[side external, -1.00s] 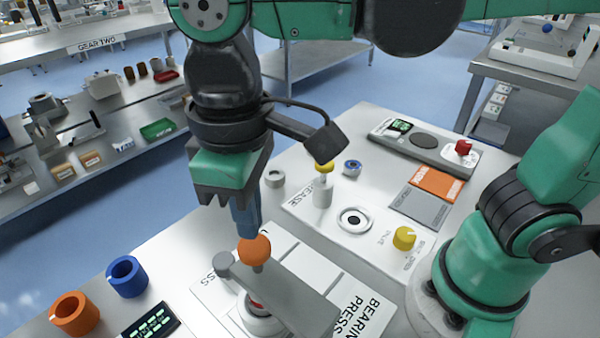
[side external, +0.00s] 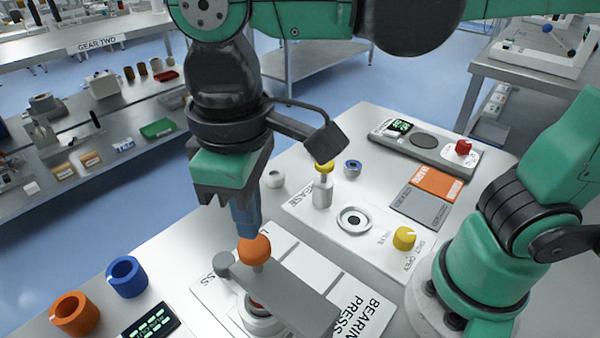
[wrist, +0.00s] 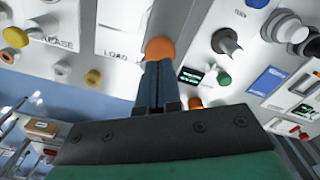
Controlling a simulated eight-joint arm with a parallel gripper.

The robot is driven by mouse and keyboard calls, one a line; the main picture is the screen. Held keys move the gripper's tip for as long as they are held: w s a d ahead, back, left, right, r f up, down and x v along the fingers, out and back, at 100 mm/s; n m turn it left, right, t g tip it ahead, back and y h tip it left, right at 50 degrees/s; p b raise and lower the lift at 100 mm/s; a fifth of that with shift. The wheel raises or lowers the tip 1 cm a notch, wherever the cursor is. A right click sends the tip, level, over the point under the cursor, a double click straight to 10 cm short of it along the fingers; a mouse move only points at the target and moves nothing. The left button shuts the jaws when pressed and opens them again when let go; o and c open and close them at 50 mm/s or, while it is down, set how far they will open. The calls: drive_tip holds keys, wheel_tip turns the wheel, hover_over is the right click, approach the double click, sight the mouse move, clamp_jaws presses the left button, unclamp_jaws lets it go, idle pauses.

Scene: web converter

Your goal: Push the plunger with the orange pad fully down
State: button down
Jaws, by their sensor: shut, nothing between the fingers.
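An orange rounded pad (side external: 254,250) tops a short grey stem on the bearing press (side external: 285,290). It also shows in the wrist view (wrist: 160,47), just beyond my fingertips. My gripper (side external: 248,233) points down with its blue fingers shut and nothing between them. The fingertips are right at the top of the orange pad, and appear to touch it. In the wrist view the closed fingers (wrist: 158,66) cover the near side of the pad. The lower stem is partly hidden behind the press's grey bar.
A blue ring (side external: 127,277), an orange ring (side external: 74,314) and a small display (side external: 151,321) lie left of the press. The grease station has a yellow-topped dispenser (side external: 323,190) and a yellow knob (side external: 404,238). A panel with a red knob (side external: 463,146) stands at the back right.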

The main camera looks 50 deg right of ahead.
sight(254, 244)
drive_tip(key=shift+f, duration=0.1)
idle(0.6)
drive_tip(key=shift+f, duration=2.05)
drive_tip(key=shift+r, duration=2.15)
wheel_tip(254, 244, up, 6)
